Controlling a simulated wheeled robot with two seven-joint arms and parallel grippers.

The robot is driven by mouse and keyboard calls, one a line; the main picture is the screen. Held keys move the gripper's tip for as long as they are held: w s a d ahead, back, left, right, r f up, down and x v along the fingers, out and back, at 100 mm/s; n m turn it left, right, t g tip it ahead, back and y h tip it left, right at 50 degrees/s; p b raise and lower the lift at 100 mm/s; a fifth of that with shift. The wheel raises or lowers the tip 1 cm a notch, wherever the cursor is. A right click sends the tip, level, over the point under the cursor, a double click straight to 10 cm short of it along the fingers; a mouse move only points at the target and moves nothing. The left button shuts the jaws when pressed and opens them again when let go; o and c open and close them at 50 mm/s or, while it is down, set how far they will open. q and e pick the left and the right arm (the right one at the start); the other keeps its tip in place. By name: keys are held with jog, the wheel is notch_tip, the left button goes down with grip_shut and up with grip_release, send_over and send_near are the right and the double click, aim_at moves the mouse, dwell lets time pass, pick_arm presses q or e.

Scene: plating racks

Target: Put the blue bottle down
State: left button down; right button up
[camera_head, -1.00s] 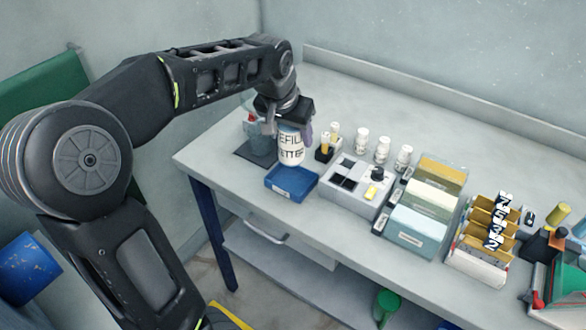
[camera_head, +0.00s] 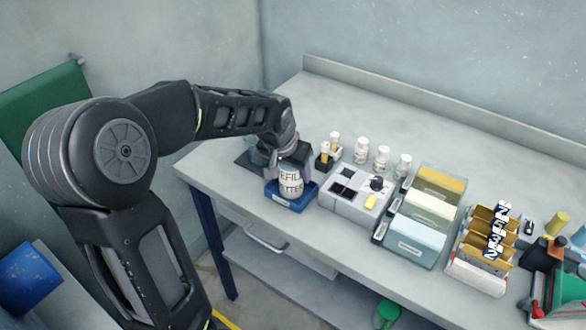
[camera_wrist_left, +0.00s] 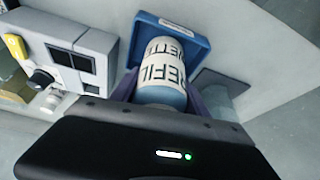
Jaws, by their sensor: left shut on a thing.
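The blue bottle (camera_head: 291,182) has a white label with dark "REFILL" lettering. It stands in or just over the blue tray (camera_head: 284,202) near the table's left front. The left wrist view shows the bottle (camera_wrist_left: 163,72) within the rim of the tray (camera_wrist_left: 196,38); whether its base touches the tray floor I cannot tell. My left gripper (camera_head: 290,165) is above the bottle and shut on its upper part. The wrist view shows the fingers (camera_wrist_left: 168,98) on both sides of it. My right gripper is not in view.
Right of the tray is a grey block with square wells (camera_head: 352,205). White-capped vials (camera_head: 382,156) stand behind it. A dark mat (camera_head: 246,158) lies left of the tray. File boxes (camera_head: 418,232) stand further right. The back of the table is clear.

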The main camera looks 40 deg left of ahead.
pick_arm(q)
jog(key=shift+f, duration=0.1)
jog(key=c, duration=0.6)
grip_release()
jog(key=shift+r, duration=0.25)
jog(key=b+v, duration=0.1)
jog(key=v, duration=1.1)
jog(key=shift+d+f, duration=0.1)
